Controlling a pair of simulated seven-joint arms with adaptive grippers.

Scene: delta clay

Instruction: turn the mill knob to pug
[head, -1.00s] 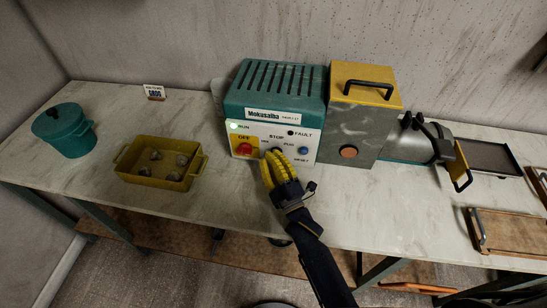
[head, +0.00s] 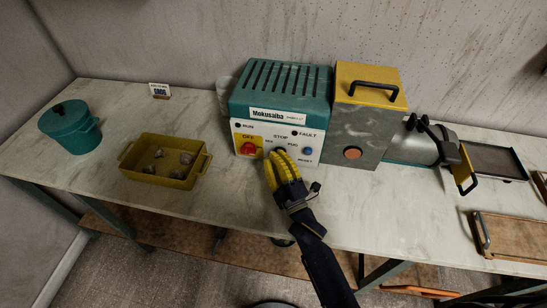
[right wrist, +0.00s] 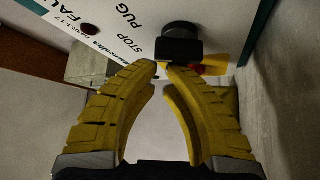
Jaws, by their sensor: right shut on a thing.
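The mill's control box (head: 279,93) is teal with a white front panel, standing at the back of the table. Its panel carries a red switch on a yellow plate, a blue button and the words STOP and PUG. The black mill knob (right wrist: 180,44) shows in the right wrist view, beside those words. My right gripper (head: 280,154) has yellow ribbed fingers and reaches the panel from the front. Its fingertips, also in the right wrist view (right wrist: 164,68), are shut on the knob. The fingers hide the knob in the head view, and I cannot tell its exact setting. My left gripper is out of view.
Right of the box stand a grey hopper with a yellow lid (head: 370,86) and a barrel (head: 412,148). A yellow tub (head: 150,179) with several grey lumps and a teal lidded pot (head: 70,127) stand left. A wooden board (head: 515,236) lies at right.

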